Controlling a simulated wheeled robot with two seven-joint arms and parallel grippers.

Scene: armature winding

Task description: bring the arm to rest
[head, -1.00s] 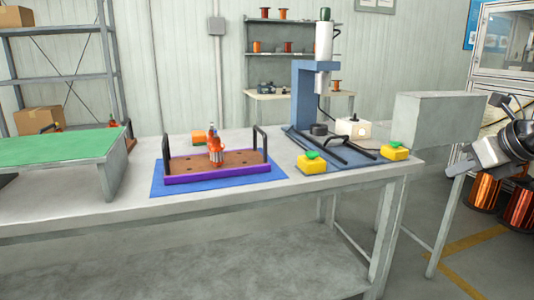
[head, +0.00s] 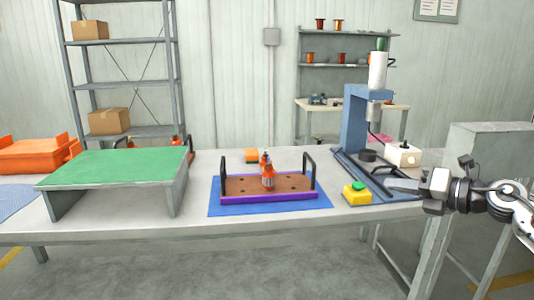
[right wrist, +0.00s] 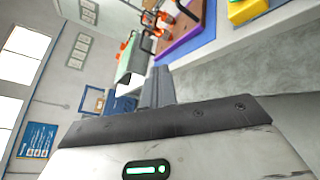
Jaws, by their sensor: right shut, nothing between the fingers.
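My right gripper (head: 402,185) reaches in from the right edge of the head view, shut and empty, in front of the press at the table's right end. In the right wrist view its shut fingers (right wrist: 158,88) point toward the table side. My left gripper is not in view. An orange and metal armature (head: 268,178) stands upright on the brown board of a purple-edged tray (head: 255,198) with two black handles. The tray lies on a blue mat (head: 325,205).
The blue press (head: 355,120), a white box (head: 403,154) and a yellow button box (head: 357,194) stand right of the tray. A green-topped stand (head: 115,165) is at left, beside an orange crate (head: 32,155).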

